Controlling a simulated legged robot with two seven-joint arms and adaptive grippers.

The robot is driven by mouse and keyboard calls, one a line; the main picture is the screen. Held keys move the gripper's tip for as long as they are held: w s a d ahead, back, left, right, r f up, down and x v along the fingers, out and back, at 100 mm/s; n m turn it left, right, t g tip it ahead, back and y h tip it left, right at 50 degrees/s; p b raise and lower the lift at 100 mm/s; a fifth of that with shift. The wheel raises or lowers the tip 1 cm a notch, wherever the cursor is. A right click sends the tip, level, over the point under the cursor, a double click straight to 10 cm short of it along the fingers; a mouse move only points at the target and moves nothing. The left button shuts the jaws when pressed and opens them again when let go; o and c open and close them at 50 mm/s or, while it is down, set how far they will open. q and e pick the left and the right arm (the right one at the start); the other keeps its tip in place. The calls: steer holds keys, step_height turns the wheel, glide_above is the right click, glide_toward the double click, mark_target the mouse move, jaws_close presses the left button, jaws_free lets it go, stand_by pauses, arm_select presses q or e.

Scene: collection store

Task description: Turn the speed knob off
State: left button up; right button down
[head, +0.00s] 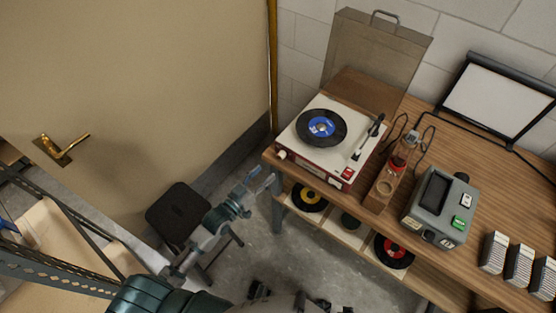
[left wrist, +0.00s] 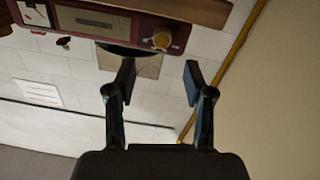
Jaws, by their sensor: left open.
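The record player (head: 322,140) stands at the left end of the wooden bench, with a dark record with a blue label on it. Its round knob (head: 282,155) sits on the dark red front panel near the left corner.
A wooden stand with a glass tube (head: 400,155) and a grey device (head: 438,208) stand right of the player. Records lie on the shelf below. A black stool (head: 178,207) and a door (head: 130,90) are to the left.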

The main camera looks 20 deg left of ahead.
mark_target(279, 157)
arm_select(q)
steer(key=x, duration=0.8)
steer(key=shift+a+f, duration=0.1)
steer(key=shift+a, duration=0.15)
steer(key=shift+d, duration=0.1)
jaws_close()
